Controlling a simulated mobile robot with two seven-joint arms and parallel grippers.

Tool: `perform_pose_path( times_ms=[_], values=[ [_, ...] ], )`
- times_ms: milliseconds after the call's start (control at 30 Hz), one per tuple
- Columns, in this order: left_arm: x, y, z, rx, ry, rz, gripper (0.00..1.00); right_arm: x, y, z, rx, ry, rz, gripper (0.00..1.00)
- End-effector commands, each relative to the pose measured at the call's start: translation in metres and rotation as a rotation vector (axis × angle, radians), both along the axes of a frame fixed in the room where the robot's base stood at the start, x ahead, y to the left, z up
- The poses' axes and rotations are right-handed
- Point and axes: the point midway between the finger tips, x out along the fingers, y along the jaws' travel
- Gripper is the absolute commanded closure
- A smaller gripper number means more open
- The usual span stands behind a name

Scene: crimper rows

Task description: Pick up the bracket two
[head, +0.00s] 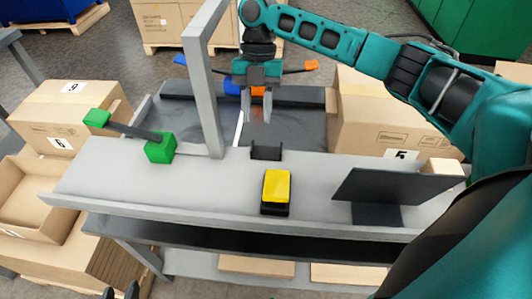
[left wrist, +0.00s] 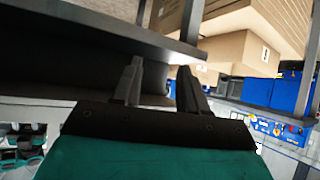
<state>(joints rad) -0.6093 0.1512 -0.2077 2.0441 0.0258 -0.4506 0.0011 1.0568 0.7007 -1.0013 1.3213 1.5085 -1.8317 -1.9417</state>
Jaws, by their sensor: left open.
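A small dark U-shaped piece (head: 266,152) that looks like a bracket stands at the back edge of the light grey bench, in the head view. No number on it is readable, so I cannot tell if it is bracket two. My right gripper (head: 258,106) points down behind and above it, with its fingers apart and nothing visible between them. My left gripper (head: 122,292) shows only dark fingertips at the bottom left, low in front of the bench. In the left wrist view my left gripper (left wrist: 159,78) is open and empty, close to a dark shelf edge (left wrist: 150,30).
On the bench (head: 120,185) are a yellow-topped black block (head: 276,188), a green-handled tool (head: 160,147) and a dark tilted panel (head: 390,188). A grey post (head: 205,90) rises left of my right gripper. Cardboard boxes (head: 75,112) stand left; others are behind.

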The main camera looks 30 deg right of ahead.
Motion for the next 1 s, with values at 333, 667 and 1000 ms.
perform_pose_path(
  times_ms=[333, 667, 1000],
  values=[
    [0.004, -0.001, -0.002, -0.002, -0.009, -0.001, 0.57, -0.012, 0.015, -0.031, -0.001, 0.002, 0.002, 0.65],
    [0.01, -0.003, 0.004, -0.006, -0.021, -0.004, 0.57, -0.021, 0.025, -0.059, -0.001, -0.001, 0.0, 0.65],
    [0.01, -0.003, 0.003, -0.008, -0.022, -0.005, 0.57, -0.021, 0.025, -0.058, -0.001, -0.001, 0.0, 0.8]
  ],
)
